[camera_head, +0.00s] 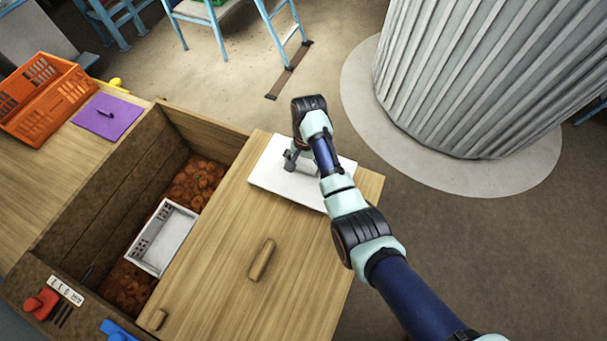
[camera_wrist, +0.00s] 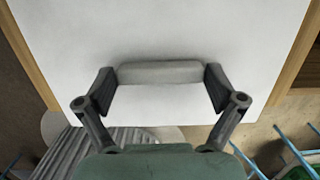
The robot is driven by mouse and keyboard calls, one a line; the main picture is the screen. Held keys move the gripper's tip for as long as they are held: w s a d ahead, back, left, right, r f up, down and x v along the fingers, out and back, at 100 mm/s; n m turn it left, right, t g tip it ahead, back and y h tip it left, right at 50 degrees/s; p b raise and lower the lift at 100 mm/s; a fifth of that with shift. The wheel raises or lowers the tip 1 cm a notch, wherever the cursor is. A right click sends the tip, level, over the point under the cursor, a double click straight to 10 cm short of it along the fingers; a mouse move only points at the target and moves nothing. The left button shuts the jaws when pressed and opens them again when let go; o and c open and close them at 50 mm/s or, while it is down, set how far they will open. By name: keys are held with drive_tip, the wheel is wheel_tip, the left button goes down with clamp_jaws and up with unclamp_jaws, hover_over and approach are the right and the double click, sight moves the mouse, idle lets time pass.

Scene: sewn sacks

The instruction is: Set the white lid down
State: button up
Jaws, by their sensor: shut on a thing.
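The white lid (camera_head: 272,174) is a flat square panel at the right end of the wooden top, seen in the head view. It fills much of the wrist view (camera_wrist: 160,30). My gripper (camera_head: 291,160) is over the lid with its fingers at the lid's grey-white bar handle (camera_wrist: 160,72). In the wrist view the two fingers (camera_wrist: 160,88) press on both ends of the handle, shut on it. The lid appears to lie on or very close to the wood; I cannot tell whether there is a gap. My arm covers its right part.
A white basket (camera_head: 163,236) stands in the open bin with orange-brown contents (camera_head: 197,183). A wooden board with a handle (camera_head: 262,260) lies left of my arm. An orange crate (camera_head: 45,97) and purple lid (camera_head: 107,117) are at the left. A ribbed column (camera_head: 470,75) stands behind right.

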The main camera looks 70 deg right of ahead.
sight(303, 173)
drive_tip(key=shift+f+b, duration=0.45)
drive_tip(key=shift+f, duration=1.85)
drive_tip(key=shift+f, duration=0.15)
drive_tip(key=o, duration=0.9)
wheel_tip(303, 173, up, 12)
drive_tip(key=d+p, duration=0.2)
drive_tip(key=shift+a, duration=0.1)
